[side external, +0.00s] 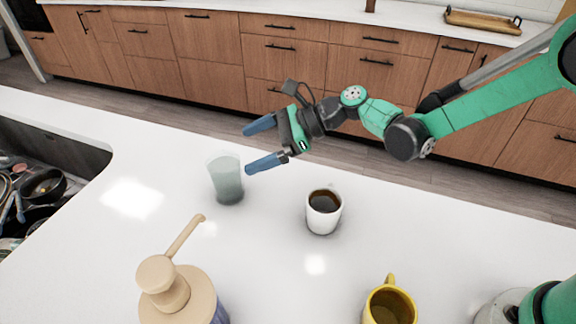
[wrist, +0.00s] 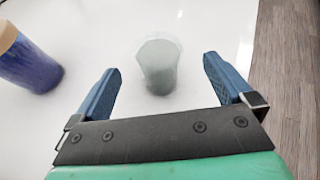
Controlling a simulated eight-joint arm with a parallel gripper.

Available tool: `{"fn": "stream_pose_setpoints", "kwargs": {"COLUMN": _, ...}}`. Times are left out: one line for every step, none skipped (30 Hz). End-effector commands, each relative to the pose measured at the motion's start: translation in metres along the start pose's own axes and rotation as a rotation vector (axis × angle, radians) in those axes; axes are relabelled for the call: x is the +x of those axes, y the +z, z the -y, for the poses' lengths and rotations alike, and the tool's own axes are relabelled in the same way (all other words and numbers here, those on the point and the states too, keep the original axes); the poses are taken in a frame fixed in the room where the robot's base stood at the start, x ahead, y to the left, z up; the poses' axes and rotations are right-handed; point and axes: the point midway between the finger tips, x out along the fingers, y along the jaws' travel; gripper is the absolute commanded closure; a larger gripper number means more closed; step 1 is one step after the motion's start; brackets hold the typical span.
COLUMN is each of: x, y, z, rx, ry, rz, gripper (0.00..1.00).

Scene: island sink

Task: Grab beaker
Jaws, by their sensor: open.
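The beaker (side external: 226,180) is a greyish translucent cup standing upright on the white counter, left of centre in the side view. In the wrist view the beaker (wrist: 158,66) appears ahead of my gripper, between the lines of the two fingers and beyond their tips. My gripper (side external: 254,144) has blue fingers spread apart, with nothing between them. It is above the counter, just right of the beaker in the side view. The open fingers also frame the lower part of the wrist view (wrist: 162,72). I see no contact with the beaker.
A white cup of dark liquid (side external: 323,212) stands right of the beaker. A yellow mug (side external: 390,303) and a tan pump bottle (side external: 178,292) are at the front. The sink (side external: 40,185) with dishes is at the left. Counter around the beaker is clear.

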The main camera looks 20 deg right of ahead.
Motion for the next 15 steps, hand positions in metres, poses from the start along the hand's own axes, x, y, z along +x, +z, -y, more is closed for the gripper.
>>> {"fn": "stream_pose_setpoints", "kwargs": {"x": 0.005, "y": -0.002, "z": -0.001, "rx": 0.041, "ry": 0.010, "rz": 0.019, "gripper": 0.00}}
{"fn": "stream_pose_setpoints", "kwargs": {"x": 0.008, "y": -0.003, "z": -0.001, "rx": 0.063, "ry": 0.015, "rz": 0.029, "gripper": 0.00}}
{"fn": "stream_pose_setpoints", "kwargs": {"x": 0.010, "y": -0.003, "z": -0.002, "rx": 0.084, "ry": 0.020, "rz": 0.038, "gripper": 0.00}}
{"fn": "stream_pose_setpoints", "kwargs": {"x": 0.012, "y": -0.003, "z": -0.002, "rx": 0.095, "ry": 0.023, "rz": 0.042, "gripper": 0.00}}
{"fn": "stream_pose_setpoints", "kwargs": {"x": 0.015, "y": -0.004, "z": -0.003, "rx": 0.102, "ry": 0.025, "rz": 0.045, "gripper": 0.00}}
{"fn": "stream_pose_setpoints", "kwargs": {"x": 0.019, "y": -0.003, "z": -0.003, "rx": 0.106, "ry": 0.026, "rz": 0.047, "gripper": 0.00}}
{"fn": "stream_pose_setpoints", "kwargs": {"x": 0.023, "y": -0.003, "z": -0.003, "rx": 0.108, "ry": 0.026, "rz": 0.047, "gripper": 0.00}}
{"fn": "stream_pose_setpoints", "kwargs": {"x": 0.027, "y": -0.003, "z": -0.003, "rx": 0.108, "ry": 0.026, "rz": 0.047, "gripper": 0.00}}
{"fn": "stream_pose_setpoints", "kwargs": {"x": 0.033, "y": -0.003, "z": -0.003, "rx": 0.107, "ry": 0.028, "rz": 0.047, "gripper": 0.00}}
{"fn": "stream_pose_setpoints", "kwargs": {"x": 0.037, "y": -0.002, "z": -0.003, "rx": 0.106, "ry": 0.027, "rz": 0.047, "gripper": 0.00}}
{"fn": "stream_pose_setpoints", "kwargs": {"x": 0.042, "y": -0.002, "z": -0.004, "rx": 0.106, "ry": 0.026, "rz": 0.047, "gripper": 0.00}}
{"fn": "stream_pose_setpoints", "kwargs": {"x": 0.048, "y": -0.002, "z": -0.004, "rx": 0.105, "ry": 0.027, "rz": 0.047, "gripper": 0.00}}
{"fn": "stream_pose_setpoints", "kwargs": {"x": 0.051, "y": -0.002, "z": -0.003, "rx": 0.105, "ry": 0.026, "rz": 0.047, "gripper": 0.00}}
{"fn": "stream_pose_setpoints", "kwargs": {"x": 0.055, "y": -0.002, "z": -0.003, "rx": 0.106, "ry": 0.025, "rz": 0.046, "gripper": 0.00}}
{"fn": "stream_pose_setpoints", "kwargs": {"x": 0.059, "y": -0.001, "z": -0.003, "rx": 0.106, "ry": 0.025, "rz": 0.046, "gripper": 0.00}}
